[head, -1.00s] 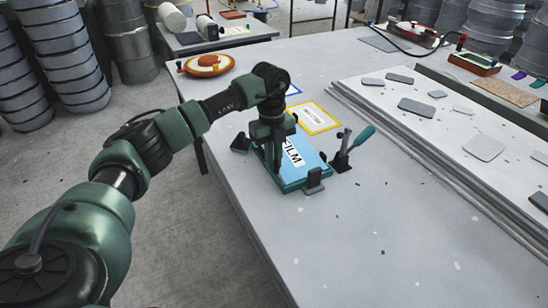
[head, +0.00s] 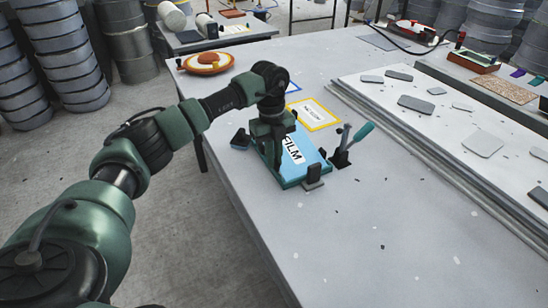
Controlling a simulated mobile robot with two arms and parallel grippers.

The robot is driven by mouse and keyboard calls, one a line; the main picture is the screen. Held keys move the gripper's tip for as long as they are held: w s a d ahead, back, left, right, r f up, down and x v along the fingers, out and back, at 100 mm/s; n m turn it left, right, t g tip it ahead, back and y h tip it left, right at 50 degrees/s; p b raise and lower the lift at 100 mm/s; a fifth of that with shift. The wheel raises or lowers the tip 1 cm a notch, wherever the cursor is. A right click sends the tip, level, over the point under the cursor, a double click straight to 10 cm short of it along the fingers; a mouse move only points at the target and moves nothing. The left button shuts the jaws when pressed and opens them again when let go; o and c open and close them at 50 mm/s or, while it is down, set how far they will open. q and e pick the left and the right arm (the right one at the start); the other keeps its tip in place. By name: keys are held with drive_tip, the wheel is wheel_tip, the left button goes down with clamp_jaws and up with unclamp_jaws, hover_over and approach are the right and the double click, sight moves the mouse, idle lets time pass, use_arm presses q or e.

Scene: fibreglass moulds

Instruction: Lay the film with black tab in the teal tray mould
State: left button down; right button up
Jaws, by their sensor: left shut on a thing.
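The teal tray mould (head: 290,184) sits on the grey table, left of centre in the head view. The blue film (head: 312,160), with a white label reading FILM, lies over the tray's inside. My left gripper (head: 274,166) points down at the tray's left side and is shut on the film at its near-left part. The fingers hide the part they hold, and I cannot make out the black tab. Whether the film rests fully on the tray floor is hard to tell. My right gripper is not in view.
A toggle clamp with a teal handle (head: 363,131) stands right of the tray. Dark blocks stand at the tray's front (head: 313,175) and left (head: 240,139). A yellow-framed card (head: 314,114) lies behind. A raised white board (head: 440,120) lies right; the front table is clear.

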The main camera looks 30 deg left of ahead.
use_arm(q)
drive_tip(key=shift+s+a+f, duration=0.1)
drive_tip(key=shift+s+f, duration=0.2)
drive_tip(key=shift+f, duration=0.5)
drive_tip(key=shift+g, duration=0.3)
drive_tip(key=shift+w+f+g+h+p, duration=0.1)
drive_tip(key=shift+w+g+h+p, duration=0.05)
drive_tip(key=shift+g+h+p, duration=0.3)
drive_tip(key=shift+w+a+f+h, duration=0.1)
drive_tip(key=shift+w+f+h, duration=0.1)
drive_tip(key=shift+h, duration=0.15)
drive_tip(key=shift+s+r, duration=0.1)
drive_tip(key=shift+s, duration=0.05)
drive_tip(key=shift+r+g, duration=0.2)
drive_tip(key=shift+g, duration=0.05)
drive_tip(key=shift+w+a, duration=0.15)
drive_tip(key=shift+w, duration=0.05)
drive_tip(key=c, duration=1.4)
unclamp_jaws()
drive_tip(key=shift+r, duration=0.1)
drive_tip(key=shift+c, duration=0.2)
